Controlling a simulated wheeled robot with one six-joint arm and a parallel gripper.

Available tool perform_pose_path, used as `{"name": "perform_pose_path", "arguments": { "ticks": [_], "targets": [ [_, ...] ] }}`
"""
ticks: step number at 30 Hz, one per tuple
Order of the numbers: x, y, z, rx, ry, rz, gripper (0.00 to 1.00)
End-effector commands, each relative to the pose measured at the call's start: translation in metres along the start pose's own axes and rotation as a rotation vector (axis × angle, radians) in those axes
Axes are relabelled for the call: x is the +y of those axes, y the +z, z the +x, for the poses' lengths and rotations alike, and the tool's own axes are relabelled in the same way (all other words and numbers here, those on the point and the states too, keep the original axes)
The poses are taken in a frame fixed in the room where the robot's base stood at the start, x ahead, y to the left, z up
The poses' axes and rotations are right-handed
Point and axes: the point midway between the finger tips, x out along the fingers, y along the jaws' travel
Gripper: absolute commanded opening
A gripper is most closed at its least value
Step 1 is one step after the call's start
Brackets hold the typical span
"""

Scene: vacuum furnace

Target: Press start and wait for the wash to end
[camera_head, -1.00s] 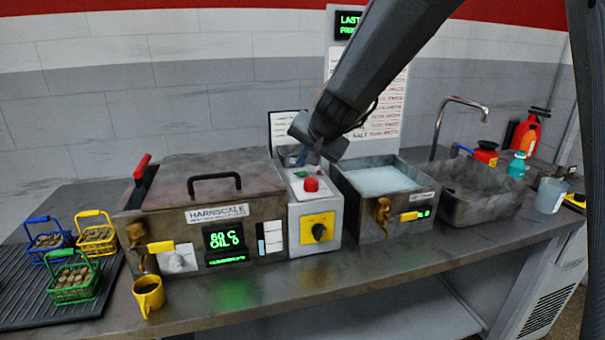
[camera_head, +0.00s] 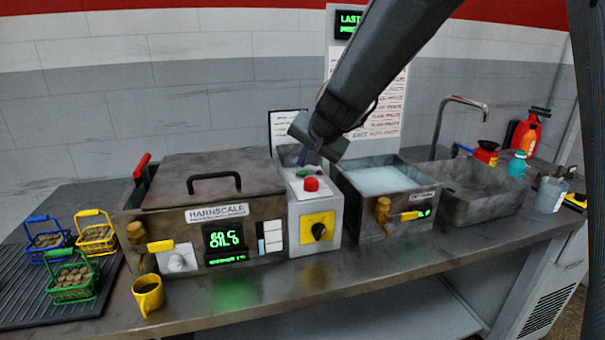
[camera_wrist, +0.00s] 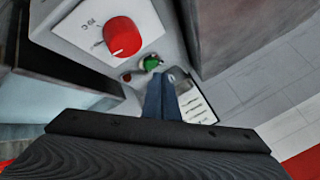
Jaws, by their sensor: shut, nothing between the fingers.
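The control box (camera_head: 322,215) stands between the washer tank and the ultrasonic-looking bath, with a red mushroom button (camera_head: 311,184) and a small green button (camera_head: 302,173) on top and a black knob on a yellow plate (camera_head: 318,231) in front. In the wrist view the red button (camera_wrist: 122,37) is large and the green button (camera_wrist: 151,63) lies just beyond the fingertips. My gripper (camera_head: 303,157) is shut and empty, its blue fingers pointing down over the back of the box; in the wrist view the fingertips (camera_wrist: 164,78) are close to the green button. Contact cannot be told. The HARNSCALE tank (camera_head: 215,185) has its lid down and a green display (camera_head: 223,239).
Blue, yellow and green baskets (camera_head: 73,283) of parts stand on a ribbed mat at left. A yellow mug (camera_head: 148,293) sits near the front edge. A foam-filled basin (camera_head: 380,180) and a sink with a tap (camera_head: 480,190) stand at right.

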Motion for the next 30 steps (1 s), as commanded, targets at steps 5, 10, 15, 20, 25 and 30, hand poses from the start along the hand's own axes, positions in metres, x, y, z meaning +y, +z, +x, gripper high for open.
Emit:
{"name": "perform_pose_path", "arguments": {
  "ticks": [5,10,15,20,25,30],
  "targets": [
    [0.0034,0.0034,0.0049,0.000,0.000,0.001,0.00],
    [0.0035,0.0037,0.0048,0.000,0.000,0.001,0.00],
    [0.0034,0.0035,0.0046,0.000,0.000,0.000,0.00],
    [0.0038,0.0039,0.0052,0.000,0.000,0.000,0.00],
    [0.0047,0.0047,0.0064,0.000,0.000,0.000,0.00],
    [0.0055,0.0056,0.0076,0.000,0.000,0.000,0.00]
  ]
}}
